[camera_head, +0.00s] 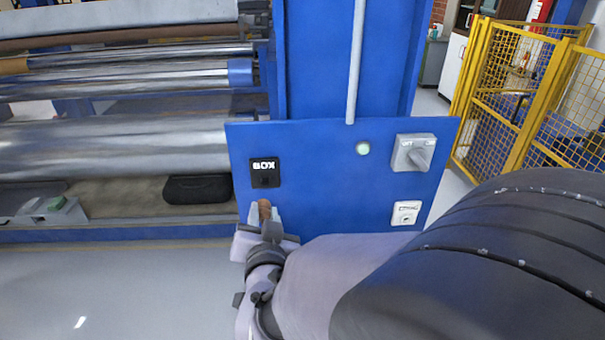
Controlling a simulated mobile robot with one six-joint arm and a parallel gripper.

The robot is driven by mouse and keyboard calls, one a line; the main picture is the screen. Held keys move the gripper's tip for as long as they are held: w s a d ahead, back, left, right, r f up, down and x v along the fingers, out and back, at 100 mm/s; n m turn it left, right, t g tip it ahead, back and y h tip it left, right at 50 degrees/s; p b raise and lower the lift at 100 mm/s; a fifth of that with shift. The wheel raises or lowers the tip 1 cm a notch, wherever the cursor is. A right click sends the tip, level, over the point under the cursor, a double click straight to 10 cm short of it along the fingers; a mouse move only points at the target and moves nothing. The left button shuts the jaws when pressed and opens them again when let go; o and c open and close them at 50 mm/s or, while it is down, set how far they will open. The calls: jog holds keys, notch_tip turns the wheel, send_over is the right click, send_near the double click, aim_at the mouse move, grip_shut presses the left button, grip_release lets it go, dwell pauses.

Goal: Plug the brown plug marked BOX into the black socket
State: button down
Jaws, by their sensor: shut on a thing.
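The black socket (265,181) is a square plate on the left part of the blue panel.
The blue panel (325,180) also carries a grey rotary switch (413,153), a pale round button (363,149) and a white socket (406,213). Metal rollers (120,145) lie to the left, with a dark object (197,189) below them. A yellow mesh fence (530,95) stands at the right.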

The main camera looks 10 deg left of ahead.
aim_at(266, 201)
jog(key=shift+w+r+p, duration=0.15)
jog(key=shift+w+p, duration=0.15)
jog(key=shift+w, duration=0.2)
jog(key=p+x, duration=0.1)
jog(key=x, duration=0.2)
jog(key=shift+w+r, duration=0.1)
jog(key=shift+w, duration=0.2)
jog(key=shift+x, duration=0.95)
jog(key=shift+d+r+b, duration=0.1)
jog(key=shift+r+b, duration=0.05)
jog(key=shift+b, duration=1.55)
jog(key=shift+w, duration=0.6)
jog(key=c, duration=1.1)
grip_release()
jog(key=shift+a, duration=0.2)
